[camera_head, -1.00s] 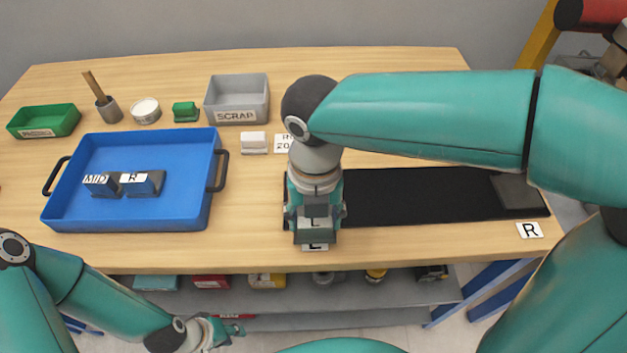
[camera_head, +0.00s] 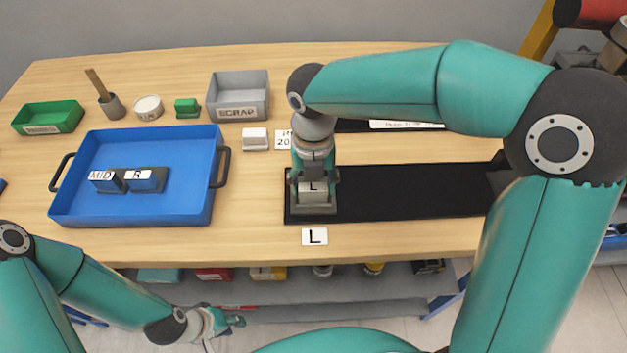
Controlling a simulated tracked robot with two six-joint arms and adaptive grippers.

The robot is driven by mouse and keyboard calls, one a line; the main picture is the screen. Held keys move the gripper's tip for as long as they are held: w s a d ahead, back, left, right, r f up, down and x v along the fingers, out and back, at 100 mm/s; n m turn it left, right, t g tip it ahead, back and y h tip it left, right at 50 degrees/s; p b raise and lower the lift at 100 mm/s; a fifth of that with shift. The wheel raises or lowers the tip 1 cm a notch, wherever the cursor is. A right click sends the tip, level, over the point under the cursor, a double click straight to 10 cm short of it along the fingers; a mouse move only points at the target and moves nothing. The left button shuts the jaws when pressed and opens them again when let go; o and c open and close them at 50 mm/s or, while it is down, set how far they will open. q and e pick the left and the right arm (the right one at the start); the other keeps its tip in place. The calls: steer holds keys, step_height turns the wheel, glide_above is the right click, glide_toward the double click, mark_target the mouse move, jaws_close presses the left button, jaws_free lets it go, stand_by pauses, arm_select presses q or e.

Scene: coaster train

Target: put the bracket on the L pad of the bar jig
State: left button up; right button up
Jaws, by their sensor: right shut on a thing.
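The bar jig (camera_head: 400,205) is a long black bar lying along the front of the table, with a grey pad (camera_head: 312,209) at its left end. The white L tag (camera_head: 315,237) lies on the table just in front of that end. My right gripper (camera_head: 315,187) points down over this pad, shut on a grey bracket (camera_head: 313,197) marked L. The bracket is at the pad, but I cannot tell whether it touches. My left gripper (camera_head: 228,322) hangs low in front of the table, empty; its opening is unclear.
A blue tray (camera_head: 68,212) at the left holds blocks marked MID (camera_head: 106,181) and R (camera_head: 146,180). A grey SCRAP bin (camera_head: 238,112), green bin (camera_head: 48,118), cup (camera_head: 112,107) and small blocks stand behind. My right arm crosses above the jig.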

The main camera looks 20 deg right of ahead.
steer(key=o, duration=1.6)
steer(key=shift+f, duration=0.1)
step_height(320, 180, up, 12)
steer(key=shift+r+p, duration=0.15)
steer(key=shift+p, duration=0.3)
